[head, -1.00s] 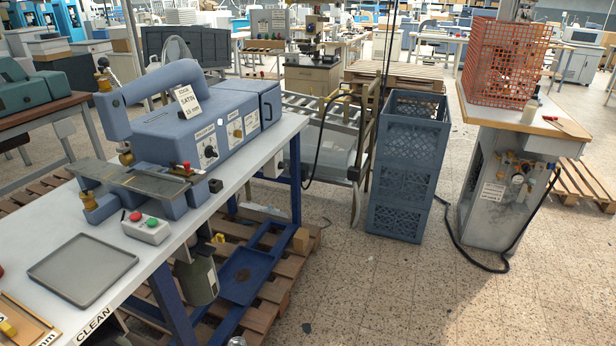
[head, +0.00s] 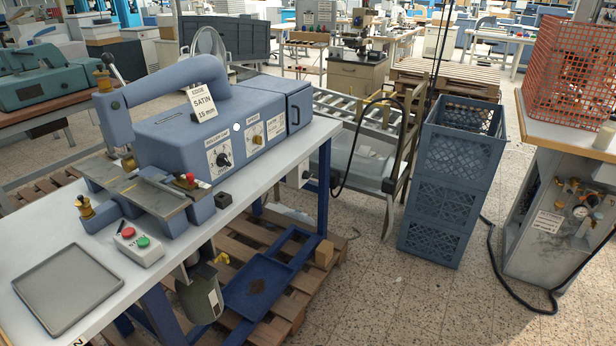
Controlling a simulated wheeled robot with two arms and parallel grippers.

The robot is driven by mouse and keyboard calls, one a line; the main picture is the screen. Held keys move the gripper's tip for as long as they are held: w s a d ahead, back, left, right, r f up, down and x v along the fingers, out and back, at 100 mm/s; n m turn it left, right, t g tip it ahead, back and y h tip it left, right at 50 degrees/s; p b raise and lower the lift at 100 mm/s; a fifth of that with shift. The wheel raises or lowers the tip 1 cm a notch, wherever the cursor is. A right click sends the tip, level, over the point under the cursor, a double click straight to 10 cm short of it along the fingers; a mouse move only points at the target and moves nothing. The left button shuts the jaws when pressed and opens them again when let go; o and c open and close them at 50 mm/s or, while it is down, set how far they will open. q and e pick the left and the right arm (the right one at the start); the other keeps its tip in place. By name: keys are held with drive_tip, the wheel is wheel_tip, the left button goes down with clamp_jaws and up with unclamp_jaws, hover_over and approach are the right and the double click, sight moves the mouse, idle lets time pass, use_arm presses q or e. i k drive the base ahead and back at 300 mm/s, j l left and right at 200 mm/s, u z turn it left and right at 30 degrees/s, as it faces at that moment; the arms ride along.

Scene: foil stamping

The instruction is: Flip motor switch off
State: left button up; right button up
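The blue machine (head: 165,135) stands on the white-topped bench with a tag reading "SATIN 15 mm" hanging from its arm. Its front has a black rotary knob (head: 223,159) on a white plate and a second, yellowish dial plate (head: 257,138). A small grey control box (head: 139,246) with a red button and a green button lies on the bench before the machine. A red-topped knob (head: 189,179) sits at the machine's front edge. The labels are too small to tell which control is the motor switch. Neither of my grippers is in view.
A grey tray (head: 68,287) lies on the bench (head: 180,270). A dark cylindrical canister (head: 200,297) hangs below, above a wooden pallet (head: 285,300). Stacked blue crates (head: 440,200) stand right of the bench. A dark hose (head: 492,265) runs on the open floor to a grey cabinet.

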sight(306, 175)
drive_tip(key=i+l+u, duration=0.15)
drive_tip(key=i+l, duration=0.4)
drive_tip(key=i+l+u, duration=0.2)
drive_tip(key=i+l, duration=0.5)
drive_tip(key=i+l+u, duration=0.15)
drive_tip(key=i+l, duration=0.45)
drive_tip(key=l, duration=0.15)
